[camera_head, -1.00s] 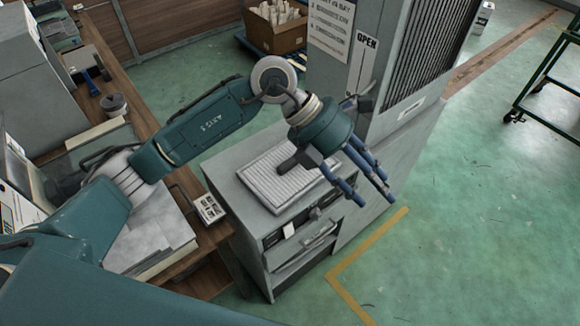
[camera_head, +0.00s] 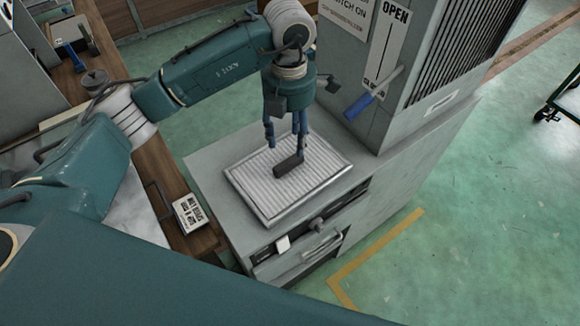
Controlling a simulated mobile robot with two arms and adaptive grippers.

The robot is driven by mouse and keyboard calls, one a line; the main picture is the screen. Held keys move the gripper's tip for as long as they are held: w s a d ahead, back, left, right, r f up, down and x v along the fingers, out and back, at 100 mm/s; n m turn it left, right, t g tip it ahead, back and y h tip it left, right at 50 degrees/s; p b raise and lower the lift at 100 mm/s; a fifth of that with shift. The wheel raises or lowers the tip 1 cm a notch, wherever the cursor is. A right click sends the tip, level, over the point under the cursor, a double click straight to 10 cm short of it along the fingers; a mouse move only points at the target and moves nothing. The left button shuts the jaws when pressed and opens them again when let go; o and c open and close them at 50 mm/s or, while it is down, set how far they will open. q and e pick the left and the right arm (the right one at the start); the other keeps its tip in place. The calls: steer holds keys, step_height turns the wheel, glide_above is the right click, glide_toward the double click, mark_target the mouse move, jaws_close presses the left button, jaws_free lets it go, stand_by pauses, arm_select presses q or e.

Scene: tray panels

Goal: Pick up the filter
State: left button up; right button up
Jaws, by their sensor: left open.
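The filter (camera_head: 320,165) is a flat, pale, ribbed panel in a light frame, lying on top of a low grey cabinet (camera_head: 207,165). A dark block-like handle (camera_head: 288,166) stands up near its middle. My left gripper (camera_head: 286,150) points down over the filter, with its blue fingers just behind and above the handle. The left gripper is open and holds nothing. I cannot tell whether a fingertip touches the filter. My right gripper is not in view.
A tall grey cabinet with an OPEN label (camera_head: 388,40) and a blue-handled lever (camera_head: 358,106) rises right behind the filter. A wooden bench (camera_head: 165,185) with a small white sign box (camera_head: 188,212) stands at left. Green floor lies open at right.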

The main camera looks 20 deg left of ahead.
mark_target(287, 159)
arm_select(q)
steer(key=shift+f, duration=1.05)
steer(key=shift+s+f+p, duration=0.1)
steer(key=shift+f+p, duration=0.1)
steer(key=shift+p, duration=0.1)
steer(key=f, duration=0.1)
steer(key=f+p, duration=0.1)
steer(key=f, duration=0.1)
steer(key=f+p, duration=0.1)
steer(key=shift+a+f, duration=0.2)
steer(key=shift+a, duration=0.1)
steer(key=shift+f, duration=0.45)
jaws_close()
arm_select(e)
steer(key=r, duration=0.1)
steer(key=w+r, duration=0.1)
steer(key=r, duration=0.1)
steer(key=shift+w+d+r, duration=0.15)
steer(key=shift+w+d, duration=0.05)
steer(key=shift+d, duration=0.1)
